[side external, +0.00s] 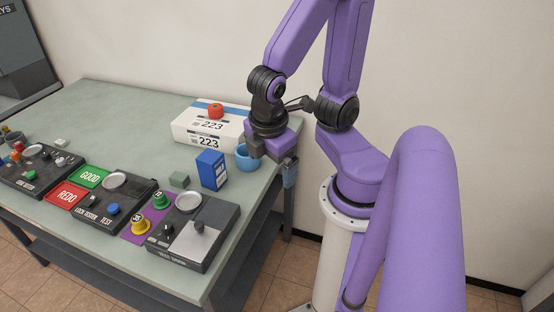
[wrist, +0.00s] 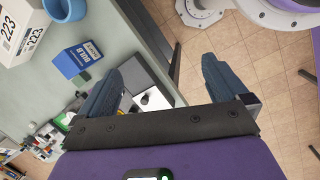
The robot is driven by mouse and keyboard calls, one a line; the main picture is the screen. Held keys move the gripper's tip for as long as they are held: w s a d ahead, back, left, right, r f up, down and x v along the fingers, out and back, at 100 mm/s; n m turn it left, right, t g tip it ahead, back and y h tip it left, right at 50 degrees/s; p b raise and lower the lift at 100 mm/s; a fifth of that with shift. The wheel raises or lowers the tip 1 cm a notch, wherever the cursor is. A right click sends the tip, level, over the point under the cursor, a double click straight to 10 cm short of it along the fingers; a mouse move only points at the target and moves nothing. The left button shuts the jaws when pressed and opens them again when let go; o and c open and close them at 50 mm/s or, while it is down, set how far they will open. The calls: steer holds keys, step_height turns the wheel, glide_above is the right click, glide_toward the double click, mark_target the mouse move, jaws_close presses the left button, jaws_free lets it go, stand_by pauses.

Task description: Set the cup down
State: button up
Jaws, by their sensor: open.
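A light blue cup (side external: 244,161) stands on the green table (side external: 118,120), close to the right edge, between the white box and the blue box. My gripper partly covers it in the side view. In the wrist view the cup (wrist: 68,8) shows at the top left, cut off by the frame edge and outside the jaws. My gripper (side external: 274,163) is near the table's right edge, to the right of the cup.
A white box (side external: 190,130) marked 223 carries a red object (side external: 216,111). A blue box (side external: 212,170) stands in front of the cup. A small grey-green block (side external: 179,180) and several control panels (side external: 192,228) line the front. The table's back left is mostly clear.

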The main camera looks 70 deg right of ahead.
steer(key=s+a+r+y, duration=0.2)
steer(key=r, duration=0.1)
steer(key=shift+s+a+y, duration=0.1)
steer(key=shift+a+y, duration=0.15)
steer(key=shift+y, duration=0.15)
steer(key=shift+m, duration=0.3)
